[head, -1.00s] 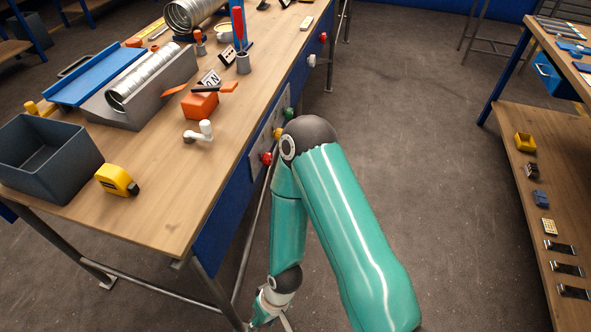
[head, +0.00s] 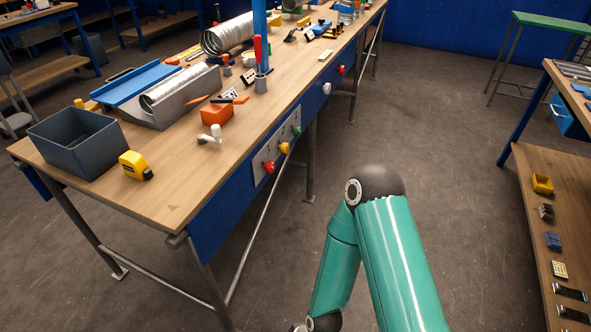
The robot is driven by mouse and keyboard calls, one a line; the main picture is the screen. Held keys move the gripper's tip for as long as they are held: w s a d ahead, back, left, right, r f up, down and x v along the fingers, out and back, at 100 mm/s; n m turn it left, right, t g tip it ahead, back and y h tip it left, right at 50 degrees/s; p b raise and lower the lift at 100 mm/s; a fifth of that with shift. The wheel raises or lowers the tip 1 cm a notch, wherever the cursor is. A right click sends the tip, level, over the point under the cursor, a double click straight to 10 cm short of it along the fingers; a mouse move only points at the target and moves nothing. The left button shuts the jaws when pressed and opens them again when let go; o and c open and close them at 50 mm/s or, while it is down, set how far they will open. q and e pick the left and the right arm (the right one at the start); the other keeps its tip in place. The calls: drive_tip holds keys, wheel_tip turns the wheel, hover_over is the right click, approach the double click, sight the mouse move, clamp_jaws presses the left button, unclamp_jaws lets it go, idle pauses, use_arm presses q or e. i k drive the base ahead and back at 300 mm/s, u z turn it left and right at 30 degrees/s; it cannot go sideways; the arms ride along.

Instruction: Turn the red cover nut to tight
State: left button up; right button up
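A panel on the front apron of the workbench carries a red nut or knob (head: 269,167), a yellow one (head: 284,147) and a green one (head: 296,131). Another red knob-like piece (head: 341,70) sits farther along the apron, beyond a white one (head: 326,88). I cannot tell from here which red piece is the cover nut, or how tight it is. My teal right arm is in front of the bench at the lower right, apart from the panel. Its gripper is below the picture edge. My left gripper is not in view.
The wooden workbench (head: 175,200) holds a dark bin (head: 75,150), a yellow tape measure (head: 135,165), an orange block (head: 216,114) and a spiral duct (head: 228,36). A shelved bench (head: 560,200) stands at the right. The floor between the benches is clear.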

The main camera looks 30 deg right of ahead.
sight(268, 167)
drive_tip(key=z, duration=0.2)
drive_tip(key=i, duration=1)
drive_tip(key=u, duration=0.05)
